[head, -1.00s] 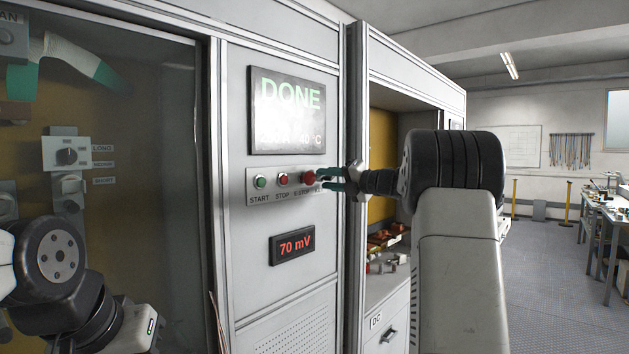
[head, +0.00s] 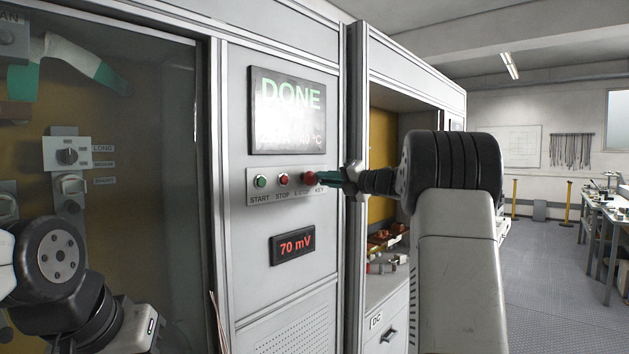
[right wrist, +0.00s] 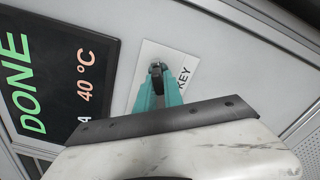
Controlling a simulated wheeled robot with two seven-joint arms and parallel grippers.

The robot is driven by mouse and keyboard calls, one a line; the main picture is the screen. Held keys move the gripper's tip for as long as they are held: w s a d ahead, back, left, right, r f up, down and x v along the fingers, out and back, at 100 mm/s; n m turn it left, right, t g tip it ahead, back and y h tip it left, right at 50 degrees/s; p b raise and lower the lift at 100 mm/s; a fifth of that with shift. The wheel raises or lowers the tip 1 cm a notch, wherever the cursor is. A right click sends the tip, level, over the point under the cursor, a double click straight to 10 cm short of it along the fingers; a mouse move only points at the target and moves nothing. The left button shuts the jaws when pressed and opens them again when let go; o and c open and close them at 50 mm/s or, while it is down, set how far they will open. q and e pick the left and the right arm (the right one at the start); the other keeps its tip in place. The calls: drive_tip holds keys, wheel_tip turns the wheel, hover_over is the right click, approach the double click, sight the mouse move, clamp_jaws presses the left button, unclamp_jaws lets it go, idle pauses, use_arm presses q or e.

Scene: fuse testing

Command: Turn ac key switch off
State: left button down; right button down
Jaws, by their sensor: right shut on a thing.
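My right gripper (head: 322,178) reaches the button panel (head: 251,196) on the grey cabinet from the right. Its teal fingers hide the key switch in the head view. In the right wrist view, the small dark key (right wrist: 157,68) stands on the panel above the "KEY" label, between the tips of my right gripper (right wrist: 158,80). The fingers are shut on the key. Its exact turn angle is hard to tell. My left arm shows at the lower left of the head view; its gripper is not in view.
Beside the key are a red emergency button (head: 309,178), a red stop button (head: 283,180) and a green start button (head: 260,182). The screen (head: 288,110) reads "DONE". A display (head: 292,246) reads "70 mV". A cabinet post (head: 354,250) stands close behind my right gripper.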

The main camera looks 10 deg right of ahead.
drive_tip(key=shift+n, duration=0.4)
drive_tip(key=shift+w+d+f+n, duration=0.1)
drive_tip(key=shift+f+n, duration=0.05)
drive_tip(key=shift+n, duration=1.1)
drive_tip(key=shift+d+f+n, duration=0.1)
drive_tip(key=shift+n, duration=1.15)
drive_tip(key=shift+w+d+n, duration=0.1)
drive_tip(key=shift+w+n, duration=0.05)
drive_tip(key=shift+n, duration=2.35)
drive_tip(key=shift+f+n, duration=0.1)
drive_tip(key=shift+n, duration=0.5)
drive_tip(key=c, duration=1.5)
unclamp_jaws()
drive_tip(key=shift+o, duration=0.2)
